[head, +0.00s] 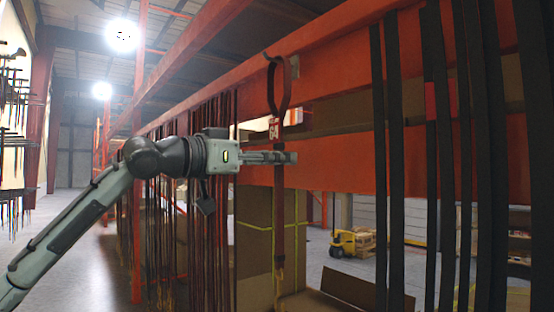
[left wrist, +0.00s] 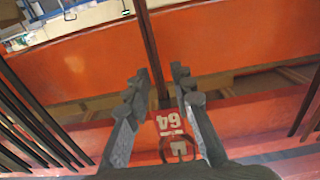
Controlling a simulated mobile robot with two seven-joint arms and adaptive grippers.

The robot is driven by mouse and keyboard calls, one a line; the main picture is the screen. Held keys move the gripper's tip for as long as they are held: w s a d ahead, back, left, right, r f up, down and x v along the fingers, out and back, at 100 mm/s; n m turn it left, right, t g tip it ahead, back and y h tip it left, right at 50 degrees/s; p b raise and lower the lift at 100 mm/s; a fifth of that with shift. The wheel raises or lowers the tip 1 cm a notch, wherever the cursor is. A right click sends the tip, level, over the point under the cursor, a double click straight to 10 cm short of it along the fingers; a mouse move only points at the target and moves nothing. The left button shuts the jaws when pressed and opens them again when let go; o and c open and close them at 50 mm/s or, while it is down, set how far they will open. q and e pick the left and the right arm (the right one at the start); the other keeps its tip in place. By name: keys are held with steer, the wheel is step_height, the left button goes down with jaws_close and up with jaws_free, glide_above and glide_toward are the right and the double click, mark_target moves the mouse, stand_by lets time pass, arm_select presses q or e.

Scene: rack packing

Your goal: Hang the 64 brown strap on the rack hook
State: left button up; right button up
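The brown strap (head: 279,215) hangs upright in front of the orange rack beam, with a wide loop (head: 287,90) at its top. The loop's top is at a small dark rack hook (head: 270,58); exact seating is hard to tell. A red tag with a white 64 (head: 274,130) sits below the loop. The tag appears upside down in the left wrist view (left wrist: 170,122). My left gripper (head: 290,157) is level just below the tag. Its fingers (left wrist: 158,82) are apart, with the strap between them and gaps visible. My right gripper is not in view.
Several black straps (head: 392,160) hang at the right, and many dark brown straps (head: 215,160) hang behind my left arm. The orange beam (head: 340,160) runs behind the strap. The aisle at left is open.

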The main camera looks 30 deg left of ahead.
arm_select(q)
steer(key=shift+o, duration=0.2)
steer(key=v, duration=1.2)
stand_by(0.4)
